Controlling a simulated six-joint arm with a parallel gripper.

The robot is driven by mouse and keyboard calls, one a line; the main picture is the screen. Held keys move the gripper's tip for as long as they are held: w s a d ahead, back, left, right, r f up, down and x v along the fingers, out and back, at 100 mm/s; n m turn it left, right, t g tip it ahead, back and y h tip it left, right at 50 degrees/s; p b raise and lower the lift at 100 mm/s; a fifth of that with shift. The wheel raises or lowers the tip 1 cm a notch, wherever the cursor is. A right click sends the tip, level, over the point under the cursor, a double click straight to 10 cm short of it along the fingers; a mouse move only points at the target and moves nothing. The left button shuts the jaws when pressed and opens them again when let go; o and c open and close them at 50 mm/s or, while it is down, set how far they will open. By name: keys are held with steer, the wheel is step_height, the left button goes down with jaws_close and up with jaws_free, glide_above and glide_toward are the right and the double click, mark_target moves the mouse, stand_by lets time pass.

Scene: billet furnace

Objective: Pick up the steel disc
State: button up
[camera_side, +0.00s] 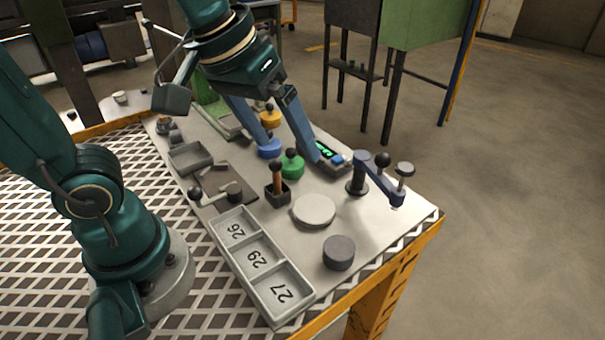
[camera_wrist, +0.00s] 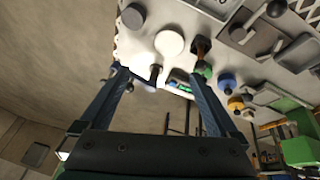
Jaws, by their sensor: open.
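A dark grey round disc (camera_side: 338,252) stands near the front right corner of the worktop; it also shows at the top left of the wrist view (camera_wrist: 133,16). A pale, flatter round disc (camera_side: 314,211) lies just behind it, and it shows bright in the wrist view (camera_wrist: 169,43). I cannot tell which of the two is the steel one. My gripper (camera_side: 294,156) is open and empty, its blue fingers spread above the worktop, behind both discs and apart from them. Both fingers also show in the wrist view (camera_wrist: 155,75).
A blue toggle clamp (camera_side: 377,180) with a black knob stands right of the pale disc. A black-knobbed lever (camera_side: 278,184) is left of it. Green (camera_side: 292,163) and blue (camera_side: 268,149) knobs stand near my fingers. A numbered tray (camera_side: 256,257) lies front left.

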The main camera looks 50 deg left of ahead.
steer(key=w+d+f+g, duration=0.3)
steer(key=w+d+f, duration=0.2)
steer(key=g, duration=0.2)
glide_above(340, 247)
steer(key=shift+m, duration=0.3)
step_height(340, 247, down, 6)
steer(key=shift+s+f, duration=0.1)
steer(key=shift+f, duration=2.5)
jaws_close()
